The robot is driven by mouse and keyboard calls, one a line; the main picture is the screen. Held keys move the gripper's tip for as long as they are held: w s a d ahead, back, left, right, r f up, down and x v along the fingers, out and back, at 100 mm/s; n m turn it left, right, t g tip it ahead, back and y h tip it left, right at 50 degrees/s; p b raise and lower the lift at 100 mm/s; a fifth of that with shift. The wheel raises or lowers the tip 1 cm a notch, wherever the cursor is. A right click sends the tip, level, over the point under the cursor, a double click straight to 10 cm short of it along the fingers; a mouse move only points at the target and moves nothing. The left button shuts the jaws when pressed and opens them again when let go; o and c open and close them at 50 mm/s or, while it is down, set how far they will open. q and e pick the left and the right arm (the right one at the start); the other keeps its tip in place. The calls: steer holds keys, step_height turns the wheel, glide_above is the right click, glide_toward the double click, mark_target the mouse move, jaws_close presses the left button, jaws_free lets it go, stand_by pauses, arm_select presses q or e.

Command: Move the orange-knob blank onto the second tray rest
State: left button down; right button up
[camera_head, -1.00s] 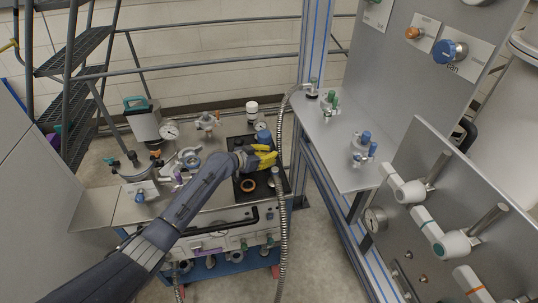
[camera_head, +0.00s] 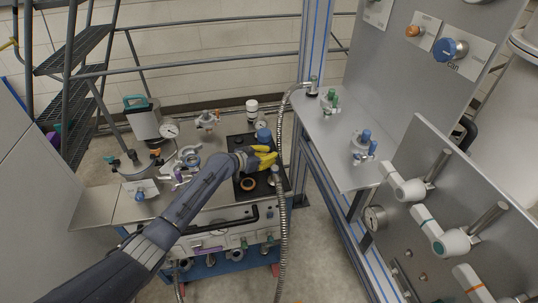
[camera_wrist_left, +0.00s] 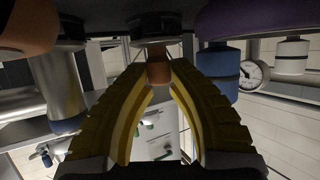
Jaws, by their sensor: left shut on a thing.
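My left gripper (camera_head: 264,159) is over the black tray (camera_head: 240,196) on the cart, its yellow fingers pointing right. In the left wrist view, the fingertips are closed on the orange knob of the blank (camera_wrist_left: 158,70), with a dark part of it just above in the picture. In the head view the fingers hide the blank, so I cannot tell whether it touches the tray. An orange ring (camera_head: 247,184) lies on the tray in front of the gripper. I cannot tell which spot is the second tray rest. My right gripper is in neither view.
A blue-capped part (camera_head: 263,135) stands close behind the gripper. A flexible metal hose (camera_head: 284,215) hangs just right of the tray. Gauges and valves crowd the cart's left side. A grey shelf (camera_head: 335,160) with valves stands to the right.

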arm_select(q)
steer(key=c, duration=1.2)
jaws_free()
steer(key=shift+a, duration=0.1)
steer(key=v, duration=0.7)
step_height(320, 180, up, 7)
steer(key=shift+s+a, duration=0.1)
steer(key=shift+s, duration=0.05)
